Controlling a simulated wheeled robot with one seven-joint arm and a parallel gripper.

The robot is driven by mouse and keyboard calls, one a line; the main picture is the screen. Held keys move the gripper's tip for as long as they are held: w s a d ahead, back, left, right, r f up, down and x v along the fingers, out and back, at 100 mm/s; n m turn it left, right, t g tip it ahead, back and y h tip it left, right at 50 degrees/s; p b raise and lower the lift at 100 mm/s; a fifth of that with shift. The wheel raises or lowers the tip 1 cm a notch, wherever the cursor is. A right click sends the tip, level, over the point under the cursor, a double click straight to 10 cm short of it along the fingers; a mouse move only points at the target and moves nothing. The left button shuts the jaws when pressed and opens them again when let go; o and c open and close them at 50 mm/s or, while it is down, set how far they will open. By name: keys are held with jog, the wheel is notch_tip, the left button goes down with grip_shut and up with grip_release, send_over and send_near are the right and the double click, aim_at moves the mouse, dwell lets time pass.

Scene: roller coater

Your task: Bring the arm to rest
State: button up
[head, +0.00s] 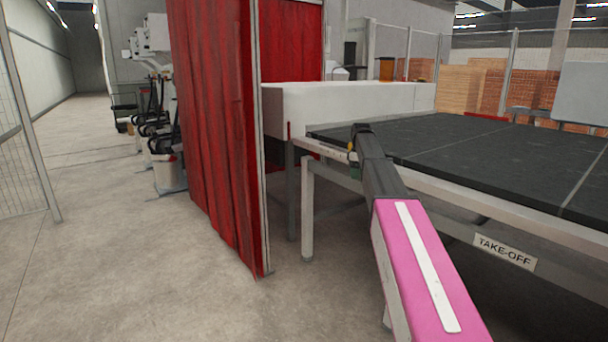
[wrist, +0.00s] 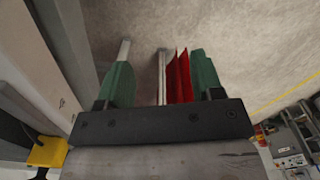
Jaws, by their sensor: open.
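My gripper (wrist: 160,64) shows in the wrist view with its two green fingers apart and nothing held between them. The red curtain and a pale post show in the gap, beyond the fingers. In the head view my arm (head: 420,270), pink with a white stripe and then dark grey, reaches forward from the lower right. Its far end is near the left corner of the take-off table (head: 470,150). I cannot tell whether the arm touches the table edge.
A red curtain (head: 215,130) on a metal frame stands left of the table. A white machine housing (head: 350,105) stands behind. A TAKE-OFF sign (head: 505,251) is on the table's side. The concrete floor (head: 130,270) at left is open. A mesh fence (head: 25,150) stands far left.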

jog(key=s+a+f+m, duration=0.2)
jog(key=s+f+m, duration=0.3)
jog(key=s+f, duration=1)
jog(key=s+a+f+m, duration=0.2)
jog(key=s+f+m, duration=0.4)
jog(key=s+f, duration=1)
jog(key=s, duration=0.8)
jog(key=shift+s+m, duration=0.2)
jog(key=shift+m, duration=0.1)
jog(key=shift+f, duration=0.1)
